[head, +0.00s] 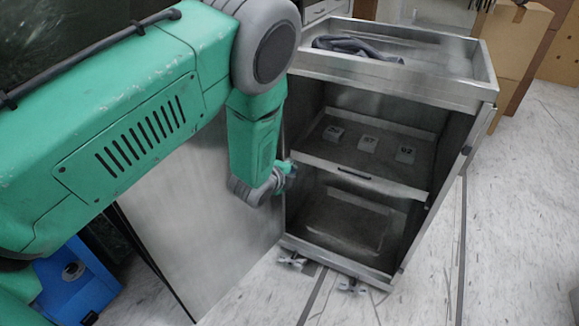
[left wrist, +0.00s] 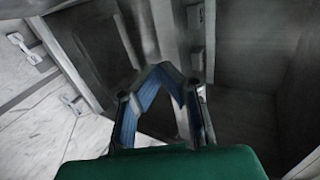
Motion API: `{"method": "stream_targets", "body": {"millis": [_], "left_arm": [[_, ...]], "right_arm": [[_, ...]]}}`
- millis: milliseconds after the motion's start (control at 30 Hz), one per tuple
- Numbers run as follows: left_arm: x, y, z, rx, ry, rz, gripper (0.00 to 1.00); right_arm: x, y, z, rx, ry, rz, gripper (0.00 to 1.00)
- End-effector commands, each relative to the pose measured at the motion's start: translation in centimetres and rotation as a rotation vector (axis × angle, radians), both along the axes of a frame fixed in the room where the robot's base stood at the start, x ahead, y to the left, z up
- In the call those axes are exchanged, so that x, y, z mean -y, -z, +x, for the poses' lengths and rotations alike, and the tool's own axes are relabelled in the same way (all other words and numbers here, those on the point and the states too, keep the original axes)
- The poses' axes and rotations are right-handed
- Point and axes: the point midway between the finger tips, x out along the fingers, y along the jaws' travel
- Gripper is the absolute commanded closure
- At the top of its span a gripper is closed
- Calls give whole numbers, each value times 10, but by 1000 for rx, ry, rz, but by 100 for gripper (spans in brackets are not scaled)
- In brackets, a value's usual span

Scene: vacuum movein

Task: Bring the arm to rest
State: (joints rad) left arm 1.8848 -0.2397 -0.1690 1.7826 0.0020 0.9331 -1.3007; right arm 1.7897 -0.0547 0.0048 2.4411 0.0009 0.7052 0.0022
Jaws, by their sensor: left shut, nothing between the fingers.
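My left arm (head: 120,130) is green and grey and reaches in from the left across the head view. My left gripper (head: 287,170) is small and partly hidden behind the wrist, by the left edge of the cabinet (head: 460,135) opening. In the left wrist view the blue-padded fingers of my left gripper (left wrist: 160,72) come together at the tips in front of a grey metal upright; they are shut and empty. I cannot tell whether they touch the metal. My right gripper is in neither view.
The open cabinet door (head: 205,225) stands left of the cabinet, beneath my arm. Small labelled blocks (head: 367,143) sit on the shelf. A dark hose (head: 355,47) lies in the top tray. Cardboard boxes (head: 515,40) stand behind. The floor (head: 520,220) at right is clear.

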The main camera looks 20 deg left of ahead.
Motion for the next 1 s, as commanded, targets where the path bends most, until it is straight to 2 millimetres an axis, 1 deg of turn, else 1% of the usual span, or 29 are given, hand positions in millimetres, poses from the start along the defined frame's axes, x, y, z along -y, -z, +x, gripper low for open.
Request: {"method": "stream_targets", "body": {"millis": [100, 267, 300, 367, 433, 467, 500, 567, 600, 633, 667, 700, 767, 800, 900, 1000], "left_arm": [[-1, -5, -7, 0, -1, 0, 100], [-1, -5, -10, -2, -3, -3, 100], [-2, -3, -13, -12, -12, -13, 100], [-5, 2, -24, -45, -42, -48, 100], [-11, 13, -50, -116, -113, -123, 100], [-14, 18, -65, -156, -156, -166, 100], [-19, 26, -89, -216, -227, -233, 100], [-24, 36, -131, -316, -354, -339, 100], [-27, 41, -162, -385, -449, -411, 100], [-28, 44, -185, -434, -522, -462, 100], [-28, 46, -208, -482, -599, -509, 100], [-29, 46, -238, -539, -700, -566, 100], [-27, 44, -281, -616, -851, -641, 100], [-26, 41, -307, -660, -944, -679, 100], [-22, 32, -359, -741, -1146, -750, 100], [-19, 23, -393, -787, -1284, -787, 100]], "right_arm": [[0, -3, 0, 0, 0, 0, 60], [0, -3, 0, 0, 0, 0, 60], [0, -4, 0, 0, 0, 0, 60], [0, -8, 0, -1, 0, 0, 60], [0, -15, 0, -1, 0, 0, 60], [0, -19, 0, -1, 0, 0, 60], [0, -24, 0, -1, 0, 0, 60], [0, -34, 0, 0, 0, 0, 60], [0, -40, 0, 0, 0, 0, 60], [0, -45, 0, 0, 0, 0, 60], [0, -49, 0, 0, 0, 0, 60], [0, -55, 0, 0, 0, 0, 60], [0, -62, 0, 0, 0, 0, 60], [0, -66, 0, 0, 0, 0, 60], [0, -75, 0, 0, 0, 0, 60], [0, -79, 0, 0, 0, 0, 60]]}}
